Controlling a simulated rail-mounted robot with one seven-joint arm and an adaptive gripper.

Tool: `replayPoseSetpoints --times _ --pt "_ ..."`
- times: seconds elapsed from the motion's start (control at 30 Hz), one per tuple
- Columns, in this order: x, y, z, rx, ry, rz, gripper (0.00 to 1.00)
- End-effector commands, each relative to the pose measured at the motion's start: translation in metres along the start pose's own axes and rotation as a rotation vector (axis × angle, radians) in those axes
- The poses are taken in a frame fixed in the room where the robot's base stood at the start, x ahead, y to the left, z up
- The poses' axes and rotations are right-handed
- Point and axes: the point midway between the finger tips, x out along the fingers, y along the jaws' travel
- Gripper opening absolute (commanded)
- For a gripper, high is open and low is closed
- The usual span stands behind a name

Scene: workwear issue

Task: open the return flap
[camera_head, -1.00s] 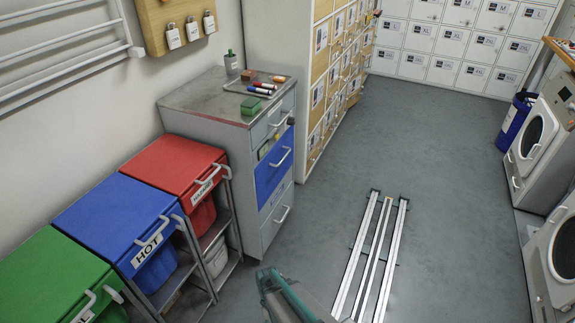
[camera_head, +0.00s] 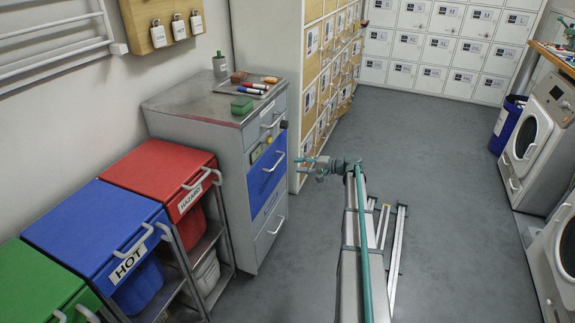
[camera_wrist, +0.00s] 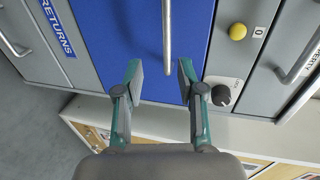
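The blue flap (camera_head: 262,182) is on the front of the grey metal cabinet and looks closed. It has a silver bar handle (camera_head: 275,163). In the wrist view the blue panel (camera_wrist: 112,35) fills the middle, with its handle (camera_wrist: 167,35) running down from the top edge. A "RETURNS" label (camera_wrist: 58,28) is on the grey front beside it. My gripper (camera_head: 299,167) is just in front of the flap. In the wrist view my gripper (camera_wrist: 160,72) is open and empty, its fingertips on either side of the handle's line near one handle end. Contact is not visible.
A yellow button (camera_wrist: 237,31) and a black knob (camera_wrist: 221,94) sit beside the flap, close to one finger. Another drawer handle (camera_wrist: 303,58) is further right. Red (camera_head: 165,170) and blue (camera_head: 95,230) bins stand left of the cabinet (camera_head: 240,215). Lockers (camera_head: 310,95) stand behind; floor on the right is open.

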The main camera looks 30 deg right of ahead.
Motion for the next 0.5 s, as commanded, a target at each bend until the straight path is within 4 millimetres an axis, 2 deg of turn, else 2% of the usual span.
replayPoseSetpoints --times 0.1,0.23,0.5 --pt "0.003 -0.008 0.001 -0.002 -0.001 -0.037 0.39" --pt "0.014 -0.008 0.002 -0.008 -0.003 -0.035 0.39" --pt "0.059 -0.008 0.002 -0.008 -0.004 -0.033 0.39"
